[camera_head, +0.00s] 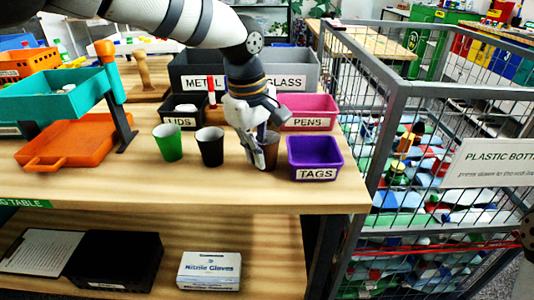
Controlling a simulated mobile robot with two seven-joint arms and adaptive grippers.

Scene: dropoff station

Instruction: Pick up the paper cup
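Three cups stand upright in a row on the wooden table. The green cup (167,143) is at the left, the black cup (210,147) is in the middle and a brown cup (272,154) is at the right. My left gripper (259,158) points down at the brown cup, with its fingers at the cup's left and front. The fingers and wrist hide much of this cup. I cannot tell whether the fingers touch it or have closed on it. My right gripper does not show.
A purple TAGS bin (315,172) stands close to the right of the brown cup, with a pink PENS bin (308,125) behind. An orange tray (75,145) lies at the left. A wire cage (372,120) of bottles stands right of the table. The front table strip is clear.

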